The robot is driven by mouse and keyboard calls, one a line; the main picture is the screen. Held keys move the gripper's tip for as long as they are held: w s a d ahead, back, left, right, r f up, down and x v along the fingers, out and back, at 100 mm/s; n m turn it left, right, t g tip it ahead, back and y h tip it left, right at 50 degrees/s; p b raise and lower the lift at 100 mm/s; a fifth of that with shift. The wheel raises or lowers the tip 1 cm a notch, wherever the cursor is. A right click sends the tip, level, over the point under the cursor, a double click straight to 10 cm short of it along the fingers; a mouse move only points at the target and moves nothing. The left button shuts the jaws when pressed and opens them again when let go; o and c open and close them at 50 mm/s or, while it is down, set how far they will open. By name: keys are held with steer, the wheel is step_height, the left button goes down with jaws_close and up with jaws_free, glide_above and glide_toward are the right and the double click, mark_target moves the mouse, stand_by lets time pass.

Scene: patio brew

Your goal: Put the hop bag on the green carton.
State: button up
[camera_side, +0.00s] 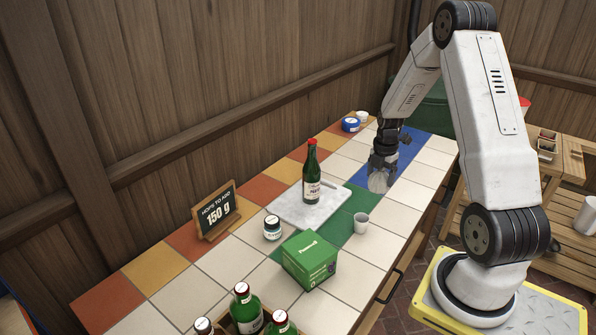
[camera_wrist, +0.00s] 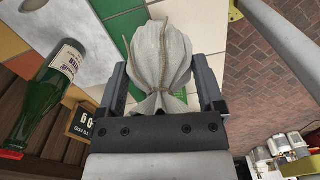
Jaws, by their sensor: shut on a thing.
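My gripper (camera_side: 383,158) is shut on the hop bag (camera_side: 379,181), a pale cloth bag tied with a cord. In the side view it is over the blue tiles at the far end of the table. In the wrist view the hop bag (camera_wrist: 158,55) sits between the two fingers of my gripper (camera_wrist: 165,85). The green carton (camera_side: 309,259) stands on the tiles nearer the side camera, its top bare. I cannot tell whether the bag touches the table.
A grey cup (camera_side: 361,222) and a small jar (camera_side: 272,228) stand near the carton. A chalk sign (camera_side: 216,211) reads 150 g. Several bottles stand in a crate at the front.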

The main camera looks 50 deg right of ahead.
steer(key=w+a+r+n, duration=0.1)
steer(key=w+a+n, duration=0.15)
steer(key=a, duration=0.45)
steer(key=w+a+r+n, duration=0.1)
steer(key=w+a, duration=0.2)
steer(key=a, duration=0.4)
steer(key=n, duration=0.4)
glide_toward(309, 248)
steer(key=shift+f, duration=2.2)
steer(key=shift+f, duration=0.1)
steer(key=o, duration=0.9)
steer(key=shift+o, duration=0.2)
step_height(309, 248, up, 12)
